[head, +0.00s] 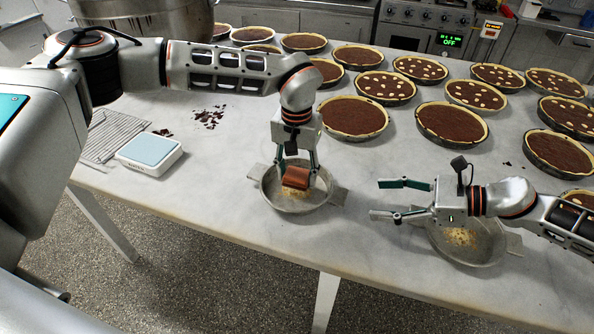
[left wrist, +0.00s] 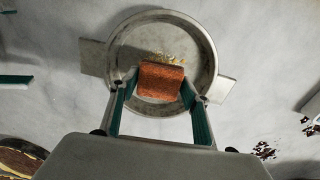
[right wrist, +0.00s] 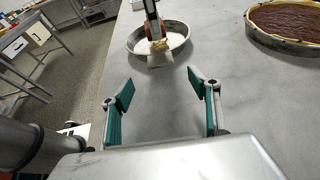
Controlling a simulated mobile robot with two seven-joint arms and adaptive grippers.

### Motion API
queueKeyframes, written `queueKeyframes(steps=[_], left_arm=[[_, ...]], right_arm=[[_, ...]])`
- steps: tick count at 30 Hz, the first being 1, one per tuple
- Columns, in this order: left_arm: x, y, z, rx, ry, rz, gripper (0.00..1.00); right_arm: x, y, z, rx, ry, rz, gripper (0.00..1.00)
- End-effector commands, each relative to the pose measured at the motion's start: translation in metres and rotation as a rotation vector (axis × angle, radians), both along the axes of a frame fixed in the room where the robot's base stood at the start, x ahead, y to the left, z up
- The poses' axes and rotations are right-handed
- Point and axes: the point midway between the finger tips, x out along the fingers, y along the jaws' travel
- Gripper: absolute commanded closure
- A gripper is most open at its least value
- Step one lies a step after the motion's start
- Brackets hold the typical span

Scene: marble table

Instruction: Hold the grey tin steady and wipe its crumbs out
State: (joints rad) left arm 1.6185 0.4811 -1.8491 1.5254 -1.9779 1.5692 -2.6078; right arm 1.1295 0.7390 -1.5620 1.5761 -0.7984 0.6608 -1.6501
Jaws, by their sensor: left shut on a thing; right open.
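A round grey tin (head: 323,199) with flat side tabs sits on the marble table, with pale crumbs on its floor. My left gripper (head: 297,172) points down into it, shut on a reddish-brown sponge (head: 295,177). In the left wrist view, the sponge (left wrist: 160,78) is inside the rim of the tin (left wrist: 208,50), beside the crumbs (left wrist: 168,57). I cannot tell if it touches the floor. My right gripper (head: 376,199) is open and empty, to the right of this tin and apart from it. The right wrist view shows the tin (right wrist: 180,42) ahead, beyond the open fingers.
A second grey tin (head: 487,256) with crumbs lies below my right arm, partly hidden. Several chocolate tarts (head: 355,117) fill the back and right. A white scale (head: 150,153), a wire rack (head: 110,137) and dark flakes (head: 209,117) are at the left. Clear marble separates the tins.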

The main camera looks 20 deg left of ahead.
Motion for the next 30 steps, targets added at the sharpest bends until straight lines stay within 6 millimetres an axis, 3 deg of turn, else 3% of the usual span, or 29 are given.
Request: queueKeyframes(steps=[18, 30], left_arm=[[0.000, 0.000, -0.006, 0.000, 0.000, 0.000, 0.71], [0.000, 0.000, -0.008, 0.000, 0.000, 0.000, 0.71]], right_arm=[[0.007, 0.076, -0.032, 0.001, -0.001, 0.001, 0.39], [0.009, 0.093, -0.038, 0.000, 0.000, -0.001, 0.39]])
